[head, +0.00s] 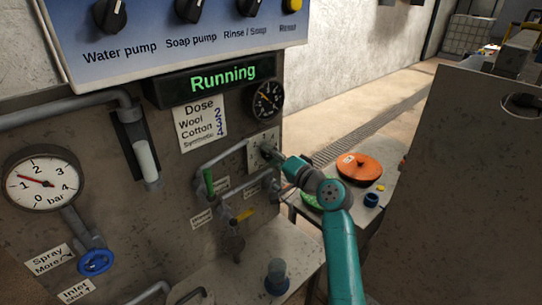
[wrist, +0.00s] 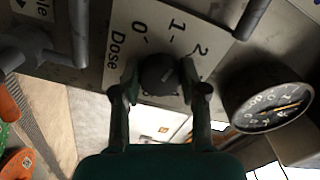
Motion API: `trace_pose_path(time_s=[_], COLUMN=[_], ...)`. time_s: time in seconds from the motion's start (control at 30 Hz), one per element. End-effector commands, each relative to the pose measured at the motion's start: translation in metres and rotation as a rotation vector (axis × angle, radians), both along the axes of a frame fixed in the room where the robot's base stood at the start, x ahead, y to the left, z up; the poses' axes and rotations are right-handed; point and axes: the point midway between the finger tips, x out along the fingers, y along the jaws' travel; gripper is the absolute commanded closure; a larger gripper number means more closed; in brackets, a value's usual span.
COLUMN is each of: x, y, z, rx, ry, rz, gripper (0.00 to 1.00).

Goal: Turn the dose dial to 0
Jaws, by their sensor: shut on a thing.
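The dose dial (wrist: 158,76) is a dark round knob on a white plate (wrist: 160,18) marked "Dose" with 0, 1 and 2 in view. A small light line on the knob seems to point up and right, towards the 1 and 2 side; the exact setting is hard to read. My gripper (wrist: 161,84) has a finger on each side of the knob and is shut on it. In the head view my gripper (head: 272,153) reaches the plate (head: 258,136) on the panel, and the knob is mostly hidden.
A round gauge (head: 267,100) sits above the plate, near the right finger in the wrist view (wrist: 272,98). A dose list (head: 200,122) and a "Running" display (head: 222,77) are above. An orange lid (head: 358,169) lies behind.

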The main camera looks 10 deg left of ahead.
Motion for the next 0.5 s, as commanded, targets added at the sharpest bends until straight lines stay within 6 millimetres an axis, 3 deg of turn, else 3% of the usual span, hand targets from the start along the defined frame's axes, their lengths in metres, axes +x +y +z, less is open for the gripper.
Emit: trace_pose_path(time_s=[0.5], x=[0.0004], y=[-0.0003], z=[-0.0031], rx=[-0.303], ry=[-0.384], rz=[0.001], gripper=[0.92])
